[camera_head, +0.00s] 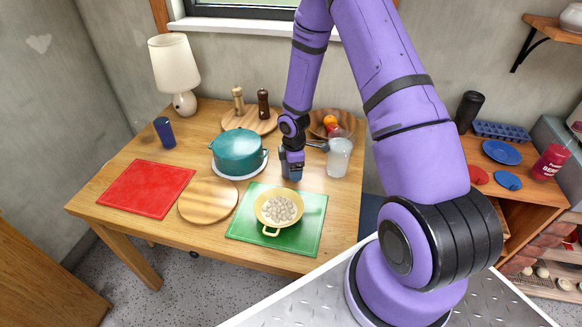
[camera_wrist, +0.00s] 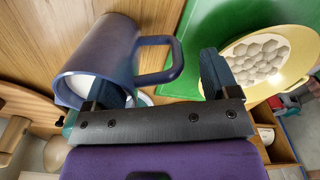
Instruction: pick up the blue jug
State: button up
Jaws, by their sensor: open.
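The blue jug (camera_wrist: 104,52) is large and close at the upper left of the wrist view, its pale inside partly showing and its handle (camera_wrist: 176,58) pointing right. In the head view it is mostly hidden by my gripper (camera_head: 291,170), which is low over the table behind the green board. My gripper (camera_wrist: 160,88) is open in the wrist view. One finger overlaps the jug's rim and the other stands right of the handle, so the handle shows between them. I cannot tell whether a finger touches the jug.
A yellow bowl (camera_head: 270,221) stands on the green board (camera_head: 312,215) in front. A teal pot (camera_head: 237,152) is close on the left, and a clear glass (camera_head: 339,158) close on the right. A dark blue cup (camera_head: 164,132) stands farther left. A red board (camera_head: 146,188) lies at the left.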

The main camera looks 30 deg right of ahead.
jog(key=shift+f, duration=0.7)
jog(key=shift+c, duration=0.5)
jog(key=c, duration=1.2)
jog(key=shift+o, duration=0.2)
jog(key=shift+r, duration=0.2)
jog(key=shift+r, duration=4.75)
